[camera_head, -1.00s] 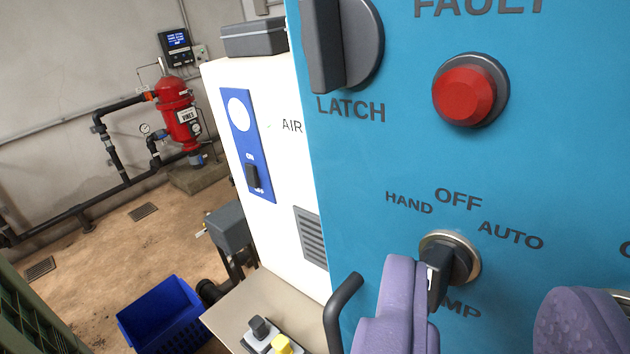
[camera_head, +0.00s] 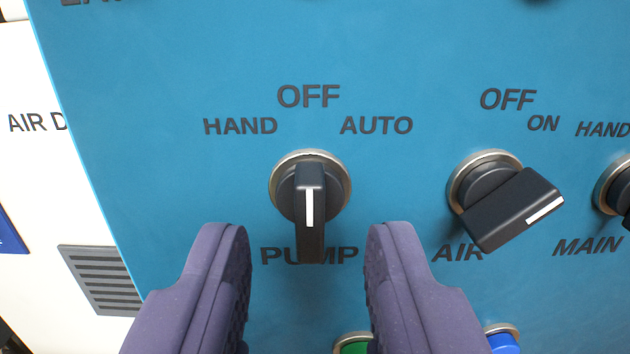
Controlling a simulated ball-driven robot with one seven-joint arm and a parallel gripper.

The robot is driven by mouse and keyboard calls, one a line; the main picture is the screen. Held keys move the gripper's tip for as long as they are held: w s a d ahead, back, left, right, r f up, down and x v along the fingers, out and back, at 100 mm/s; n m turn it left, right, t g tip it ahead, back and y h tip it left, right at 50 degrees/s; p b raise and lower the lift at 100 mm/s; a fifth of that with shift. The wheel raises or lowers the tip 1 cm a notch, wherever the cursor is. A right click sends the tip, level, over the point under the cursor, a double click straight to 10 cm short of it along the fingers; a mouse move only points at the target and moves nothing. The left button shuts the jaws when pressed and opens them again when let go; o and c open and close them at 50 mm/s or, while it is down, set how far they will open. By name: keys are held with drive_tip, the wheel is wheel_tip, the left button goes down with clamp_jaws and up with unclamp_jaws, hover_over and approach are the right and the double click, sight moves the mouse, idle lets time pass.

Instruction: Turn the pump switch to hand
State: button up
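The pump switch (camera_head: 310,190) is a black lever knob with a white line and a silver ring, on the blue panel in the middle of the view. Its lever stands vertical, in line with the OFF label above it. HAND is printed to the upper left and AUTO to the upper right. My gripper (camera_head: 308,250) is open and empty. Its two purple fingers appear below and to either side of the knob, with a visible gap on each side. Part of the PUMP label is hidden behind the lever.
The air switch (camera_head: 505,205) is just right of my right finger, its lever tilted. The main switch (camera_head: 615,187) is cut off at the right edge. A green button (camera_head: 352,345) and a blue button (camera_head: 503,341) show below. A white cabinet with a vent (camera_head: 100,280) stands left.

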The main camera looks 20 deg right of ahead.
sight(310, 209)
drive_tip(key=shift+x, duration=1.15)
clamp_jaws()
drive_tip(key=shift+n, duration=0.4)
drive_tip(key=n, duration=0.3)
drive_tip(key=shift+r+n, duration=0.1)
drive_tip(key=shift+n, duration=0.2)
drive_tip(key=shift+a+n, duration=0.1)
drive_tip(key=shift+n, duration=2.1)
